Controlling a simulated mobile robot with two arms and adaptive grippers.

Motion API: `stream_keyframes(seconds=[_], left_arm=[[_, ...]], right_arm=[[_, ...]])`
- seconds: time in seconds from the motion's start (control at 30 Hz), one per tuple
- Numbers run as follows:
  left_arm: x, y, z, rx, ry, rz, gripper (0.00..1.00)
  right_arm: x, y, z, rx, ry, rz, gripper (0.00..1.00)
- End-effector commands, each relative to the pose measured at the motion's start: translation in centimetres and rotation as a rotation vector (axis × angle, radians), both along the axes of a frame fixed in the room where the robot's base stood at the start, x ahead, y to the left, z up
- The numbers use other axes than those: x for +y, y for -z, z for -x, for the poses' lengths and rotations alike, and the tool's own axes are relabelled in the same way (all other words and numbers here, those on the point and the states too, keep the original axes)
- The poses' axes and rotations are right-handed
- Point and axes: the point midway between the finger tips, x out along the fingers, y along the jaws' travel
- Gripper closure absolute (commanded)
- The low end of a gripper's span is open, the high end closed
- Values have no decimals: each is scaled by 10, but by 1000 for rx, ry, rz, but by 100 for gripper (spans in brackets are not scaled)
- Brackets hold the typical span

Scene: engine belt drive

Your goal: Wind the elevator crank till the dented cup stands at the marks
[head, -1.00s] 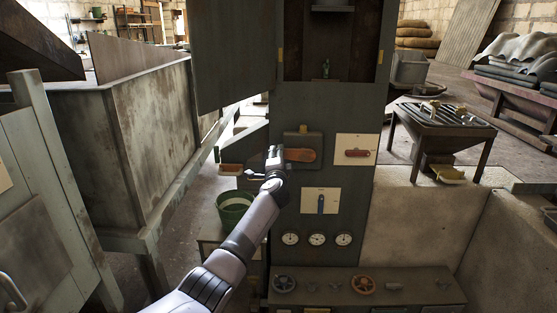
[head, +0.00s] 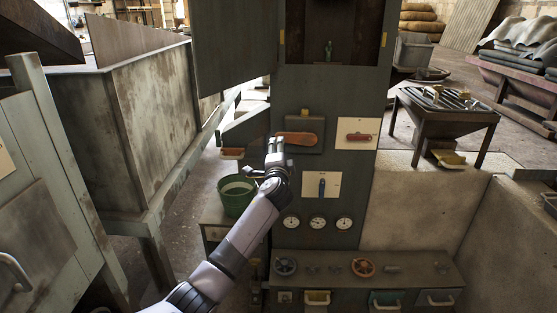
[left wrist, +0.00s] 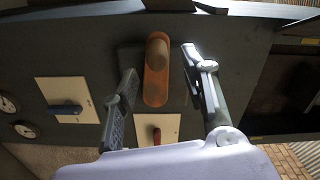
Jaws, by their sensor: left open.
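The crank (head: 300,138) is an orange arm lying about level on a dark box on the grey-green panel. My left gripper (head: 274,146) is at its left end, slightly below it. In the left wrist view the crank (left wrist: 154,88) and its brown knob show between the fingers of my open left gripper (left wrist: 158,62), with gaps either side. The tall shaft opening (head: 350,40) above has a yellow mark (head: 383,39) on its right edge and another (head: 282,37) on its left. The dented cup is not visible now. My right gripper is out of view.
A red lever (head: 359,137) and a blue lever (head: 322,187) sit on pale plates beside and below the crank. Gauges (head: 317,222) and a bench with valve wheels (head: 362,267) lie lower. An open door (head: 232,50) and green bucket (head: 236,195) are at left.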

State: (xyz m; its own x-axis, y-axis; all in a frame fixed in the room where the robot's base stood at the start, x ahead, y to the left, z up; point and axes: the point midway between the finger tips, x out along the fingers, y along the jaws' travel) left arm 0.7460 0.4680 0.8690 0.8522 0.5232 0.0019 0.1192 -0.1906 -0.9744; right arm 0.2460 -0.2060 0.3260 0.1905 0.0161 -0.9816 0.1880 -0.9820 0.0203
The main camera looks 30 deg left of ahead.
Motion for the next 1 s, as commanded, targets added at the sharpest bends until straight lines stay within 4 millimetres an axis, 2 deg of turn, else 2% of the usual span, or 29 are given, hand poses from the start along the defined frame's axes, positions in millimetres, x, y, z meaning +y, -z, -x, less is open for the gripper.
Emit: stream_keyframes(seconds=[0.1, 0.3, 0.47, 0.8, 0.87, 0.97, 1.0], left_arm=[[-11, 1, 17, -1, 3, 0, 59], [-24, 0, 38, -1, 1, -1, 59], [-27, 0, 44, -1, 1, 1, 59], [-28, 3, 45, 3, 1, 4, 59], [-31, 16, 46, 19, 7, 23, 59], [-43, 70, 56, 85, 25, 105, 59], [-51, 103, 64, 126, 33, 156, 59]], right_arm=[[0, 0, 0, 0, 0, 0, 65], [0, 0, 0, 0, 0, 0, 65], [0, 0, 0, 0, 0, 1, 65], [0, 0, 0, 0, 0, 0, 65], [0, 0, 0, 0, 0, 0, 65], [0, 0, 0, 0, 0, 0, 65], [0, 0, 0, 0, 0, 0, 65]])
